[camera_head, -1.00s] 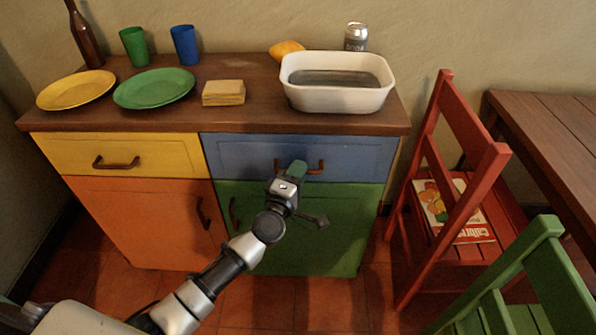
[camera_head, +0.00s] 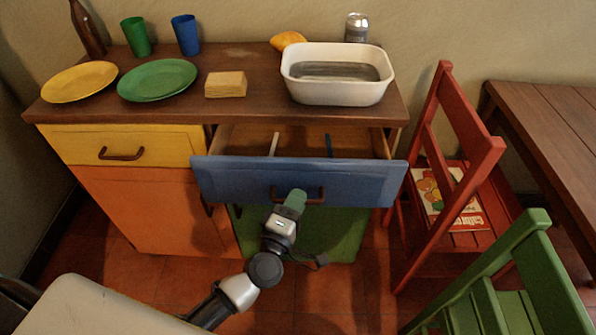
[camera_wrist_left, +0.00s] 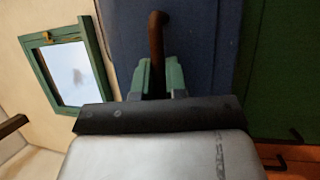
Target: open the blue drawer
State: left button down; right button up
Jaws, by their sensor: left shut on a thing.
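The blue drawer (camera_head: 235,181) is pulled out from the cabinet, and its inside shows. A white item (camera_head: 274,144) and a blue item (camera_head: 329,145) lie in it. Its brown handle (camera_head: 315,194) is on the front face. In the left wrist view the green-tipped fingers (camera_wrist_left: 159,77) sit around the handle bar (camera_wrist_left: 157,40), against the blue drawer front (camera_wrist_left: 206,45). My right gripper is not in view.
A white basin (camera_head: 337,92), plates, cups and a sponge-like block (camera_head: 226,84) stand on the cabinet top. A red chair (camera_head: 444,200) stands close to the drawer's right end. A green chair (camera_head: 520,285) is at the lower right. The green cupboard door (camera_head: 340,230) is below the drawer.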

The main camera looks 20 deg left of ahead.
pick_arm(q)
jog(key=s+d, duration=0.3)
jog(key=s, duration=1)
jog(key=shift+d+p, duration=0.35)
jog(key=shift+p, duration=0.1)
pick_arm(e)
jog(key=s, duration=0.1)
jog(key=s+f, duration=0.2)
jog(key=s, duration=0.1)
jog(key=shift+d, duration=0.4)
pick_arm(q)
jog(key=c, duration=1.2)
grip_release()
jog(key=b+v, duration=0.1)
jog(key=v, duration=0.9)
jog(key=shift+s+f, duration=0.15)
jog(key=shift+s, duration=0.2)
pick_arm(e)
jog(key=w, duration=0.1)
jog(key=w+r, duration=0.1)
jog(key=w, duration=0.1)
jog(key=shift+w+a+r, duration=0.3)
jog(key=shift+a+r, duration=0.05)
